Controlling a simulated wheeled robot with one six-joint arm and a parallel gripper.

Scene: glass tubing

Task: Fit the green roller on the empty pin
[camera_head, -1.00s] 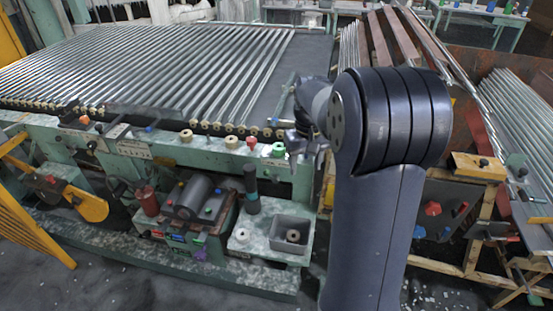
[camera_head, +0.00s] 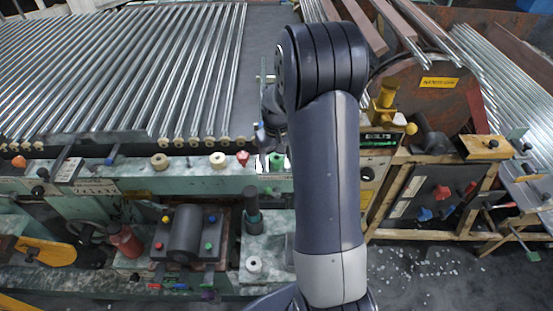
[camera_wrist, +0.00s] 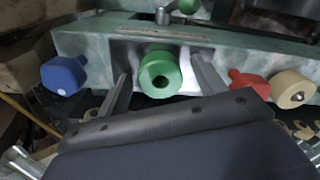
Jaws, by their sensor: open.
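The green roller (camera_head: 277,161) sits on the pale green rail at the front of the tube bed, just left of my arm in the head view. In the wrist view the green roller (camera_wrist: 160,75) shows a dark hole in its near face. My gripper (camera_wrist: 160,68) is open, with one finger on each side of the roller; I cannot tell whether either touches it. In the head view the gripper is small and partly hidden by my arm. I cannot make out which pin is the empty one.
A red knob (camera_wrist: 248,84) and a cream roller (camera_wrist: 293,89) sit to one side of the green roller, a blue knob (camera_wrist: 64,75) to the other. Glass tubes (camera_head: 190,70) lie behind the rail. A machine with a yellow valve (camera_head: 385,98) stands right of my arm.

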